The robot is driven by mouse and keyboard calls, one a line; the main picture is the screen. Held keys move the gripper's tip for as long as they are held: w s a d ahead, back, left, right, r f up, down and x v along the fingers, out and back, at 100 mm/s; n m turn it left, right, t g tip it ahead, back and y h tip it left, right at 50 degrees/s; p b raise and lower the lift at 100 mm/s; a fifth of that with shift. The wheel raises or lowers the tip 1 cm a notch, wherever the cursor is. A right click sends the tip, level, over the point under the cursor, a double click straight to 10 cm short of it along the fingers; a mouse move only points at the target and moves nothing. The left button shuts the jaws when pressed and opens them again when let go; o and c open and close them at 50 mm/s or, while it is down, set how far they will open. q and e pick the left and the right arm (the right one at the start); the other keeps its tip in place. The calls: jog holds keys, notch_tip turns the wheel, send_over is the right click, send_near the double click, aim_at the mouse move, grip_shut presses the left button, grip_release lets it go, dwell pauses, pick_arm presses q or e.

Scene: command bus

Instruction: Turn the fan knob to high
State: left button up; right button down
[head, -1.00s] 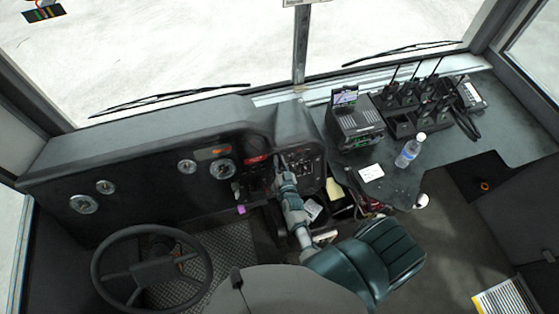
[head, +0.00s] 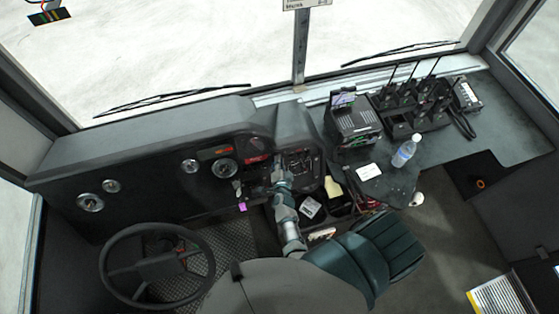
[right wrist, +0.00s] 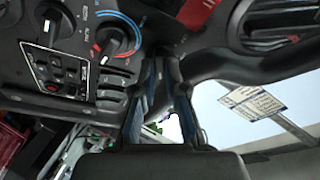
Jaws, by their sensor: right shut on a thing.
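My right gripper (head: 279,170) is at the dashboard's centre panel (head: 302,165). In the right wrist view, its fingertips (right wrist: 161,62) meet around a dark part beside the control panel, and I cannot tell which part. Two round knobs show there: a large dark one (right wrist: 115,40) with a red and blue arc, and another (right wrist: 52,22) left of it. Both stand apart from the fingertips. I cannot make out which is the fan knob, nor its setting. In the head view the knobs are too small to pick out. My left gripper is not in view.
The steering wheel (head: 157,268) is at the lower left. A black device (head: 354,124), a rack of radios (head: 415,103) and a water bottle (head: 406,151) stand on the right shelf. Rocker switches (right wrist: 50,75) lie below the knobs in the wrist view.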

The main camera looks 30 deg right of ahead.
jog(key=shift+s+a+f+m, duration=0.2)
jog(key=shift+f+m, duration=0.15)
jog(key=shift+m, duration=0.15)
jog(key=c, duration=1.4)
grip_release()
jog(key=shift+o, duration=0.9)
jog(key=shift+w, duration=0.1)
jog(key=shift+w+r, duration=0.1)
jog(key=shift+r, duration=0.05)
